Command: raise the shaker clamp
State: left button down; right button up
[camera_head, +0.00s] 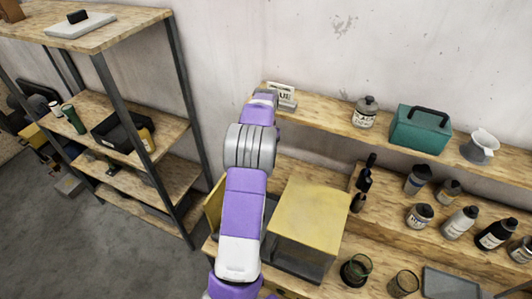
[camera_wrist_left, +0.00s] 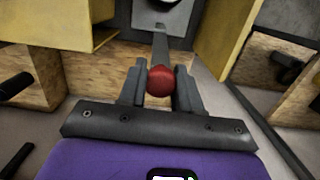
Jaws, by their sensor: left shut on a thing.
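In the left wrist view, my left gripper (camera_wrist_left: 160,84) is shut on a red ball knob (camera_wrist_left: 161,78), with one dark finger on each side. A grey lever (camera_wrist_left: 160,48) runs from the knob up to a grey plate (camera_wrist_left: 166,14) inside a yellow housing (camera_wrist_left: 215,35); I take it for the shaker clamp. In the head view, a yellow-topped box (camera_head: 311,213) with grey sides stands on the bench, a yellow panel (camera_head: 215,206) standing at its left. My purple and white left arm covers part of it. The left fingers and knob are hidden there. My right gripper is not in view.
A wooden shelf over the bench holds a teal box (camera_head: 420,130), a lidded jar (camera_head: 365,112) and a white mortar (camera_head: 480,147). Several bottles and jars stand right of the yellow box. A shelving rack (camera_head: 110,75) stands at the left, with bare floor before it.

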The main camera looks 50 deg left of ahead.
pick_arm(q)
jog(key=c, duration=1.2)
grip_release()
jog(key=shift+w, duration=0.1)
jog(key=o, duration=0.4)
jog(key=shift+w+f, duration=0.1)
jog(key=r, duration=0.7)
jog(key=shift+w+a+r, duration=0.25)
jog(key=shift+w+r, duration=0.05)
jog(key=shift+w, duration=0.05)
